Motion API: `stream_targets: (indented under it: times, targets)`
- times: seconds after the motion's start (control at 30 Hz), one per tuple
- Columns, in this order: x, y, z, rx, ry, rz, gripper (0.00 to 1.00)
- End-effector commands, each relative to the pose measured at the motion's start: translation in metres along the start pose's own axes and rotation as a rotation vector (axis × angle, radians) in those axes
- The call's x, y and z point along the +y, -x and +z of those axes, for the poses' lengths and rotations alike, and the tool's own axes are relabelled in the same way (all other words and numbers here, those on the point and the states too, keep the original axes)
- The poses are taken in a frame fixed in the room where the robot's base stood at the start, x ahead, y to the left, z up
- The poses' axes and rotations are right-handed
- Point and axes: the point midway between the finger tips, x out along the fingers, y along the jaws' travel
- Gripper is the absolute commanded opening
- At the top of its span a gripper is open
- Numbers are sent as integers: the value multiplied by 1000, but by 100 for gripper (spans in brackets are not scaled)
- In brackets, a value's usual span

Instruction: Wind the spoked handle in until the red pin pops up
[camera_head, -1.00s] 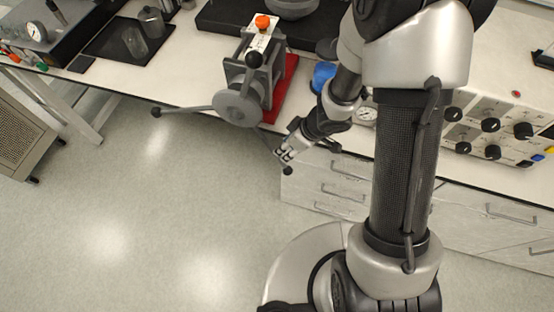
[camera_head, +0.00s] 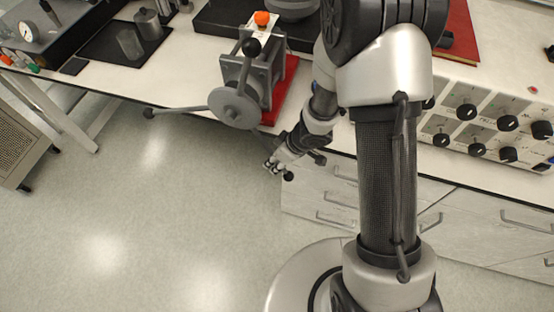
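The spoked handle has a grey round hub (camera_head: 233,106) on the front of a grey press-like frame at the bench edge. Its black-balled spokes point up, left and to the lower right. My gripper (camera_head: 270,165) is at the lower-right spoke, beside its black ball end (camera_head: 288,175). The fingers are small and partly hidden, so I cannot tell whether they are open or shut on the spoke. An orange-red knob (camera_head: 262,18) shows on the white plate on top of the frame. I cannot tell whether it is the red pin or how far it stands up.
A red base (camera_head: 287,90) lies under the frame. A control panel with black knobs (camera_head: 490,125) stands at the right. Jars on a black tray (camera_head: 122,45) stand at the left. White drawers (camera_head: 320,190) are below the bench. The floor in front is clear.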

Motion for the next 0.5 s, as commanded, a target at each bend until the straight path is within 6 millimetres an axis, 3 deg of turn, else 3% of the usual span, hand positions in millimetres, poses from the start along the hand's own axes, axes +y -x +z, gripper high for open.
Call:
stream_targets:
  times: [0.4,0.5]
  targets:
    - [0,0,0,0,0,0,1]
    - [0,0,0,0,0,0,0]
